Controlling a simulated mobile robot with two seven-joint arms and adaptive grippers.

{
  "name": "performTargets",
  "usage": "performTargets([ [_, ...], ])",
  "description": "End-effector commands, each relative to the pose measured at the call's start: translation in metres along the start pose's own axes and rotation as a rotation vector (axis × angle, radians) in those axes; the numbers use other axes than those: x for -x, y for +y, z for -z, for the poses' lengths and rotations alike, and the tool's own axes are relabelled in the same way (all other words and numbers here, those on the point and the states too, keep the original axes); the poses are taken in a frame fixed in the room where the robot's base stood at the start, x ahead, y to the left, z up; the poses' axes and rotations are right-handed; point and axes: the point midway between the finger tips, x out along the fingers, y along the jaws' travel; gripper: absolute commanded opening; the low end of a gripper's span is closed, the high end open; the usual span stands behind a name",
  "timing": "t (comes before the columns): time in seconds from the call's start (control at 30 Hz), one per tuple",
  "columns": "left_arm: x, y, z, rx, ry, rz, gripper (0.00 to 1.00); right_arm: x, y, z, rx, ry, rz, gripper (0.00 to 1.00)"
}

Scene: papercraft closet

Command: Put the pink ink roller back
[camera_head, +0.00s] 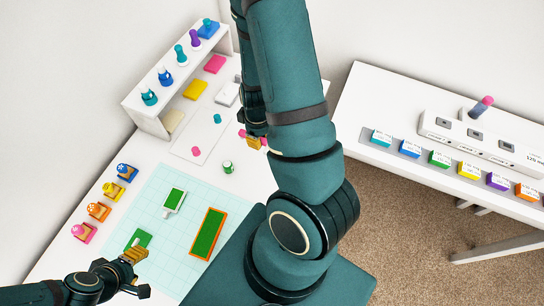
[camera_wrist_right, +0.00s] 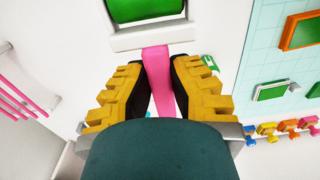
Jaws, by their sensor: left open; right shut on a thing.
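The pink ink roller (camera_wrist_right: 158,75) shows in the right wrist view, with a pink handle, a white frame and a green roller at the top edge. My right gripper (camera_wrist_right: 160,82) is shut around its handle, with a dark pad on each side. In the head view my right gripper (camera_head: 254,139) is mostly hidden behind my right arm, and only a bit of pink shows beside it. My left gripper (camera_head: 140,272) is open and empty at the lower left, close to a small green piece (camera_head: 143,236). The roller's place of return cannot be told clearly.
A pale cutting mat (camera_head: 158,185) holds an orange-framed green panel (camera_head: 208,233) and a smaller white-framed one (camera_head: 174,199). Several stamps (camera_head: 98,211) line the left edge. A right-hand table (camera_head: 385,90) holds coloured ink boxes (camera_head: 439,158).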

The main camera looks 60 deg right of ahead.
Motion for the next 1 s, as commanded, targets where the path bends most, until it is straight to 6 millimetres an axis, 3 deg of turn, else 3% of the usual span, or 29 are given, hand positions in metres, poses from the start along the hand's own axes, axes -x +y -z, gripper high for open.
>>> performTargets([
  [0.1, 0.006, 0.002, 0.001, 0.001, 0.002, 0.0, 0.5, 0.003, 0.009, -0.018, 0.01, 0.006, -0.005, 0.0],
  [0.33, 0.006, 0.002, 0.002, 0.001, 0.003, -0.001, 0.5, -0.003, 0.016, -0.032, 0.028, 0.01, -0.011, 0.0],
  [0.6, -0.008, -0.003, 0.0, 0.001, 0.003, 0.002, 0.5, -0.049, 0.016, -0.034, 0.029, 0.008, -0.009, 0.0],
  [0.87, -0.011, -0.004, 0.0, 0.001, 0.003, 0.003, 0.5, -0.068, 0.016, -0.034, 0.029, 0.01, -0.011, 0.0],
  [1.0, -0.015, -0.005, -0.001, 0.001, 0.002, 0.004, 0.5, -0.088, 0.017, -0.034, 0.029, 0.009, -0.01, 0.0],
])
